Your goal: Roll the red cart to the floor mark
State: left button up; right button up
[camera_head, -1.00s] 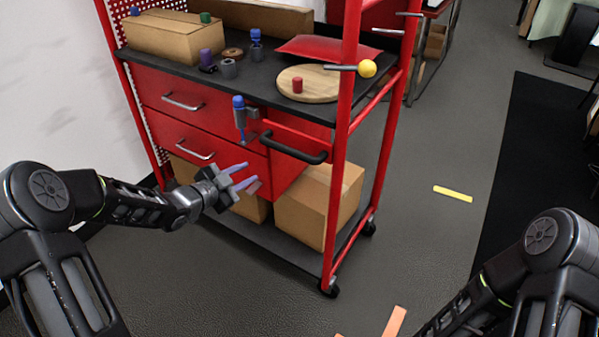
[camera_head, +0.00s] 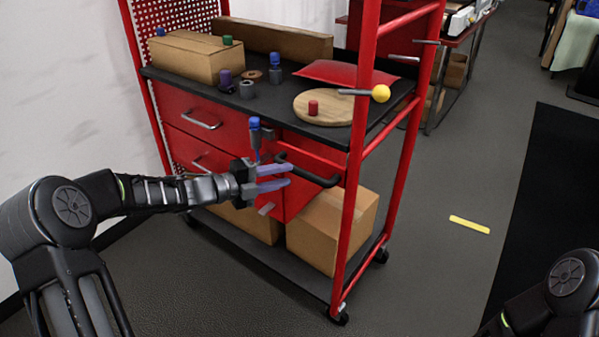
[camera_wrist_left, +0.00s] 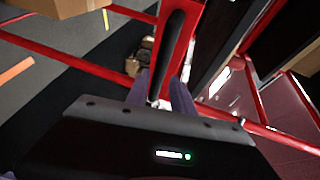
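The red cart (camera_head: 357,150) stands in the middle of the head view, with a black handle (camera_head: 318,178) on its near side. My left gripper (camera_head: 290,176) is at the left part of this handle, its two purple fingers apart. In the left wrist view the black handle (camera_wrist_left: 172,50) shows between the spread fingers (camera_wrist_left: 160,85); I cannot tell whether they touch it. A yellow strip (camera_head: 469,225) lies on the floor right of the cart. An orange strip (camera_wrist_left: 16,70) shows in the left wrist view. My right gripper is out of view.
The cart carries boxes (camera_head: 190,58), a round wooden board (camera_head: 322,108), a red packet (camera_head: 345,73) and small parts. Cardboard boxes (camera_head: 325,235) fill its lower shelf. A white wall (camera_head: 60,100) is at left.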

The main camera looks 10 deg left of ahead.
aim_at(296, 173)
pick_arm(q)
jog(key=x, duration=0.5)
jog(key=shift+w+d+f, duration=0.1)
jog(key=shift+w+d, duration=0.1)
jog(key=shift+c, duration=0.6)
grip_shut()
dwell(0.6)
